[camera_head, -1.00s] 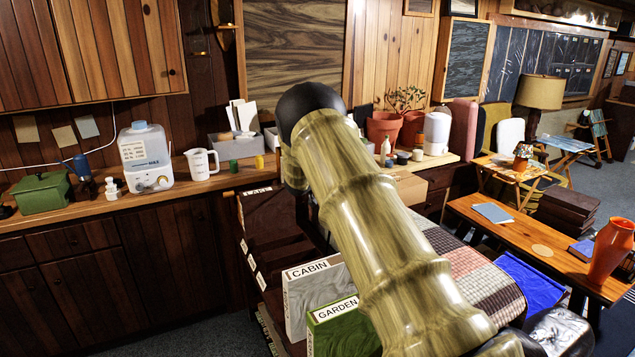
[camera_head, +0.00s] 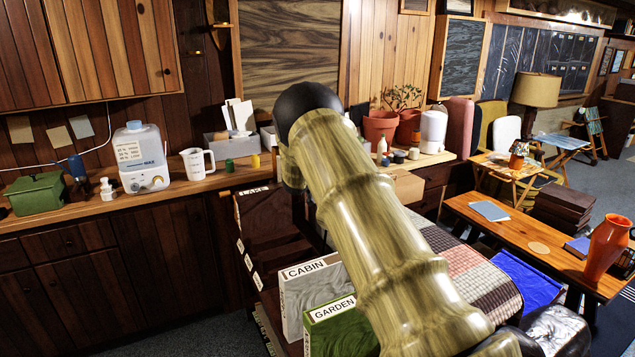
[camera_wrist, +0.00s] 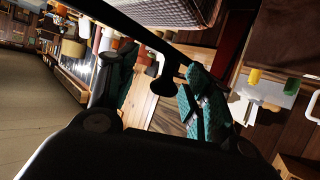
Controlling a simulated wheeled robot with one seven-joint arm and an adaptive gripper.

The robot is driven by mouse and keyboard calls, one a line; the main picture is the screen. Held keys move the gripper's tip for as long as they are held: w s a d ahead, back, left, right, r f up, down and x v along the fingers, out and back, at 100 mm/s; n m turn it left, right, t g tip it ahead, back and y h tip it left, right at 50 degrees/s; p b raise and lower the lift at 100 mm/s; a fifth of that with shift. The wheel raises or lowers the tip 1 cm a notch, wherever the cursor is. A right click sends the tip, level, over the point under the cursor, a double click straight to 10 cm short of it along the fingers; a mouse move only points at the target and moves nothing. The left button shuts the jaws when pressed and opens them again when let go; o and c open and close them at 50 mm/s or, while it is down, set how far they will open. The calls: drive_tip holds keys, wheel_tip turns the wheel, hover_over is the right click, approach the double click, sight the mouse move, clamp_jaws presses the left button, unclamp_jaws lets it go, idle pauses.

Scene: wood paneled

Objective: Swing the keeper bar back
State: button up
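In the wrist view a thin dark bar (camera_wrist: 140,32) runs slantwise from the top left towards the right finger. I take it for the keeper bar, though its ends are not clear. A dark round knob (camera_wrist: 164,86) on a short stem shows between the fingers. My gripper (camera_wrist: 158,95) has its two teal-padded fingers spread apart, the right one close to the bar's lower end. I cannot tell if they touch. In the head view my arm hides the gripper and the bar. Below it stand binders marked CABIN (camera_head: 306,300) and GARDEN (camera_head: 338,327).
A counter (camera_head: 100,208) along the wall holds a green box (camera_head: 37,194), a humidifier (camera_head: 141,160) and a white mug (camera_head: 196,164). A patchwork quilt (camera_head: 470,268) lies right of my arm. A wooden bench (camera_head: 500,235) with a red vase (camera_head: 607,250) stands further right.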

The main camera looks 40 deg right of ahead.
drive_tip(key=v, duration=1.2)
idle(0.4)
